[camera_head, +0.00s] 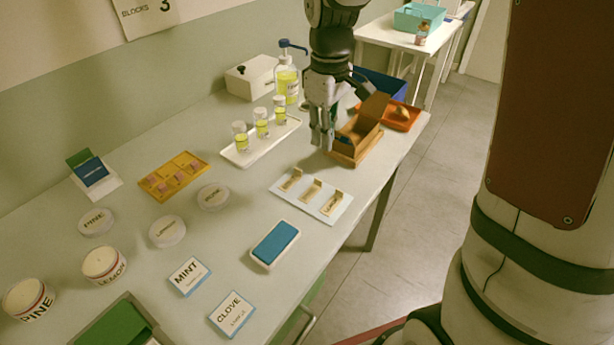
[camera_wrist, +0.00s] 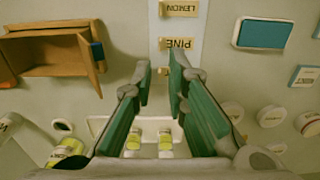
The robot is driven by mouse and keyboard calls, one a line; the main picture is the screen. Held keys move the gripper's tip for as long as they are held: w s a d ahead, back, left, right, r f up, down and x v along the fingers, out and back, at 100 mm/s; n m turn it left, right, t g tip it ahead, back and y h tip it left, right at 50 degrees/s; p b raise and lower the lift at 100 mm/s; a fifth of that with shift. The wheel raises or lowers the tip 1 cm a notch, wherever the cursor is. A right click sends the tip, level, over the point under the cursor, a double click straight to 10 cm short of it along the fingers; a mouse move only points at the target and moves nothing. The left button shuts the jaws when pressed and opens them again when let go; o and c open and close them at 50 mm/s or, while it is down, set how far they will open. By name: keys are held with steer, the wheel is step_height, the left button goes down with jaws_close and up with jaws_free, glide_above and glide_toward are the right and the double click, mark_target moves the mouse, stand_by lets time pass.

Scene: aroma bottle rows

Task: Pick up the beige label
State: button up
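Three small beige labels stand on a white tray (camera_head: 319,213) near the table's right edge: a rear-left one (camera_head: 291,180), a middle one (camera_head: 311,190) and a front-right one (camera_head: 332,203). In the wrist view, one reads LEMON (camera_wrist: 180,8) and another PINE (camera_wrist: 178,43), both upside down. The third is partly hidden by a finger. My gripper (camera_head: 322,140) hangs pointing down above the table, behind the tray. In the wrist view its green-padded fingers (camera_wrist: 160,75) are apart, with nothing held between them.
An open wooden box (camera_head: 352,147) stands close to the right of my gripper. A white tray with three yellow bottles (camera_head: 262,127) lies to its left, with a pump bottle (camera_head: 287,80) behind. A blue-topped block (camera_head: 275,243) lies in front of the label tray.

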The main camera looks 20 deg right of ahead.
glide_toward(311, 190)
steer(key=d+f, duration=0.2)
steer(key=d, duration=0.1)
steer(key=shift+s, duration=0.1)
steer(key=shift+w+a+f+b, duration=0.1)
steer(key=shift+f+b, duration=0.05)
steer(key=shift+f, duration=1.15)
steer(key=shift+w+a+f+b, duration=0.1)
steer(key=shift+f+b, duration=0.05)
steer(key=shift+f, duration=1.15)
jaws_close()
steer(key=shift+r, duration=0.15)
